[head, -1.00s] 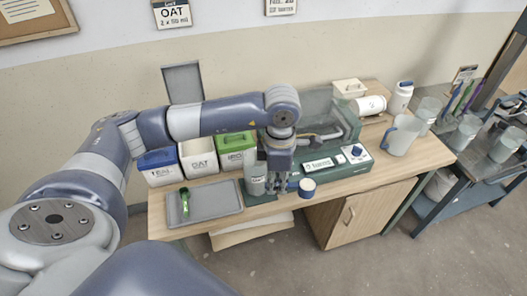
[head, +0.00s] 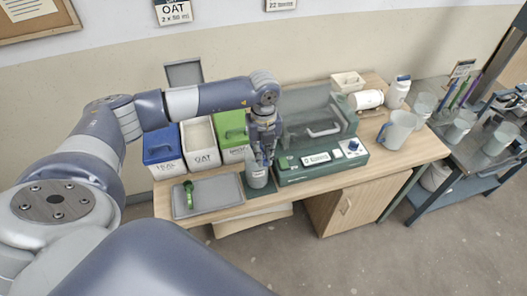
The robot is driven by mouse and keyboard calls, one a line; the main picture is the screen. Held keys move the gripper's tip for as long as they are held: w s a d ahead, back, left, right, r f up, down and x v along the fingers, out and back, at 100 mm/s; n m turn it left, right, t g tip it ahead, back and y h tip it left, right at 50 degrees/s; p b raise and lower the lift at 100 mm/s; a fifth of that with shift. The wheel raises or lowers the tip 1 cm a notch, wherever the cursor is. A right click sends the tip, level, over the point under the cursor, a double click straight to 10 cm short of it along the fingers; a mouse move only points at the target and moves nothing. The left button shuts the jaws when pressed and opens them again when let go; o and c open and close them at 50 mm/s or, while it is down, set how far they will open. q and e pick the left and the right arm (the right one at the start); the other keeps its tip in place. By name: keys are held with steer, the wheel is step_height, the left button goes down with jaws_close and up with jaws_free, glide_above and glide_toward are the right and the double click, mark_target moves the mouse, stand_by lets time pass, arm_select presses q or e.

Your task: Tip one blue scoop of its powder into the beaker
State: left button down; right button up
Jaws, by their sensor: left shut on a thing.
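My left gripper (head: 263,157) is at the mouth of the clear beaker (head: 257,178), pointing down, and is shut on the blue scoop. The scoop is almost wholly hidden behind the fingers, so its tilt and contents cannot be told. The beaker stands upright on a dark green pad between the grey tray and the green machine; how full it is cannot be told. My right gripper is not in view.
Behind the grey tray (head: 207,205), which holds a green scoop (head: 189,192), stand a blue-lidded bin (head: 161,147), a white OAT bin (head: 200,145) and a green-lidded bin (head: 231,130). The green machine (head: 322,165) and a jug (head: 397,131) are to the right.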

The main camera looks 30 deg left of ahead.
arm_select(q)
steer(key=shift+f+b, duration=1.45)
steer(key=shift+f, duration=0.8)
steer(key=r+g+h, duration=0.1)
steer(key=r+h, duration=0.1)
steer(key=w+a+r+g+h, duration=0.1)
steer(key=shift+g, duration=0.3)
steer(key=shift+w+a+r+g+h+b, duration=0.25)
steer(key=shift+r+g+h+b, duration=0.35)
steer(key=shift+h+b, duration=0.15)
steer(key=shift+a+r+g+h+b, duration=0.1)
steer(key=shift+r+g+h+b, duration=0.2)
steer(key=shift+r+h+b, duration=0.1)
steer(key=shift+s+r+p, duration=0.1)
steer(key=shift+s+p, duration=0.1)
steer(key=shift+p, duration=0.3)
steer(key=shift+s+d, duration=0.15)
steer(key=shift+d, duration=0.2)
stand_by(0.9)
